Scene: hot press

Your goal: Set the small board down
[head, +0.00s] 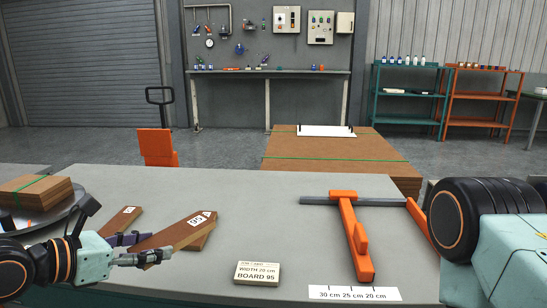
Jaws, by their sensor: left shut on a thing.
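My left gripper (140,250) is shut on a brown board (178,234) with a white label that seems to read 95 A. The board is tilted, its labelled end pointing up and to the right. Part of another brown piece shows beneath its right end; I cannot tell whether the two touch. Another labelled brown board (118,222) lies behind, to the left, partly hidden by the gripper. All this is over the left part of the grey table (250,205). My right gripper is out of view; only parts of my right arm show at the right edge.
A small card (257,273) reading width 20 cm, board 95 stands at the table's front. An orange measuring tool with a grey bar (350,230) lies to the right, above a marked white strip (354,293). A board stack (35,192) is at far left. The table's middle is clear.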

